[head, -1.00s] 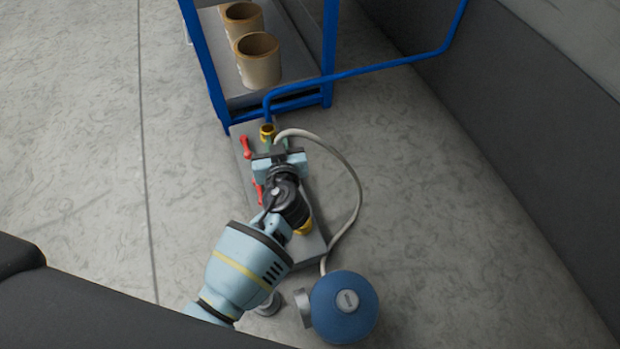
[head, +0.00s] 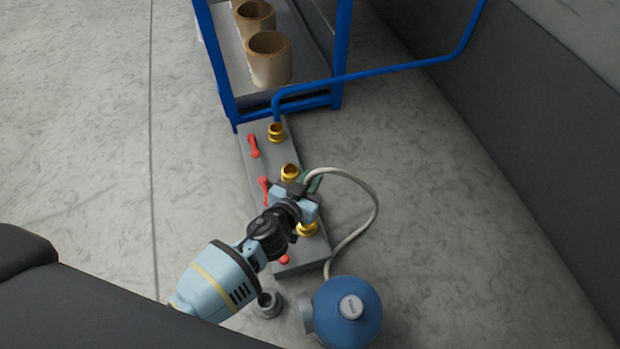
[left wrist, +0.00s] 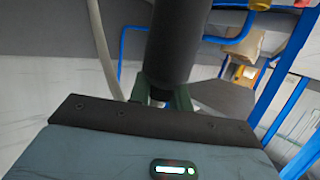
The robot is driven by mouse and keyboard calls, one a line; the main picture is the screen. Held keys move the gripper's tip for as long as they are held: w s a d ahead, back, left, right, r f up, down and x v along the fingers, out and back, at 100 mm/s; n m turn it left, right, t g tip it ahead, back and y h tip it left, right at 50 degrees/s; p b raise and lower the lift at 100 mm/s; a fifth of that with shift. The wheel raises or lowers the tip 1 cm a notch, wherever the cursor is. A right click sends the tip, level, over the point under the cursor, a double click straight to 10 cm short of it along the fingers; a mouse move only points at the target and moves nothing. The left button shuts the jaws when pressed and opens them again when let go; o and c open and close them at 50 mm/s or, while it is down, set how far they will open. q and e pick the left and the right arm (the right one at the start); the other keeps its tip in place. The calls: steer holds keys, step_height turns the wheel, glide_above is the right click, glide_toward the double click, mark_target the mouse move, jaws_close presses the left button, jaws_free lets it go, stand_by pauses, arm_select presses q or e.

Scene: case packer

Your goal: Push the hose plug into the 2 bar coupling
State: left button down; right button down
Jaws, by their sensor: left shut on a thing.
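My left gripper (head: 313,184) is shut on the hose plug, a dark cylinder (left wrist: 172,45) between its green fingers in the left wrist view. The gripper hides most of the plug in the head view. The pale hose (head: 368,190) arcs from the gripper down to a blue round vessel (head: 346,308). A grey manifold (head: 303,263) carries three brass couplings: far (head: 275,132), middle (head: 290,172) and near (head: 307,229). The gripper is over the manifold between the middle and near couplings. No pressure markings are readable, so I cannot tell which is 2 bar. My right gripper is out of view.
Red levers (head: 253,145) sit along the manifold's left side. A blue-framed rack (head: 222,75) with brown cylinders (head: 269,60) stands behind it. A blue pipe (head: 400,66) runs right from the far coupling. A grey ring-like part (head: 267,304) lies near the vessel. Floor is open on the left.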

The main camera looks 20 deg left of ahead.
arm_select(q)
steer(key=shift+f+b, duration=0.7)
steer(key=shift+f, duration=0.25)
steer(key=shift+f+b, duration=1.1)
steer(key=shift+f, duration=0.2)
steer(key=shift+f+b, duration=0.8)
steer(key=shift+f, duration=0.05)
steer(key=shift+f+b, duration=0.7)
steer(key=shift+b, duration=0.1)
steer(key=shift+w+f+b, duration=0.1)
steer(key=shift+f+b, duration=0.55)
steer(key=shift+b, duration=0.55)
step_height(320, 180, down, 2)
steer(key=shift+f, duration=0.3)
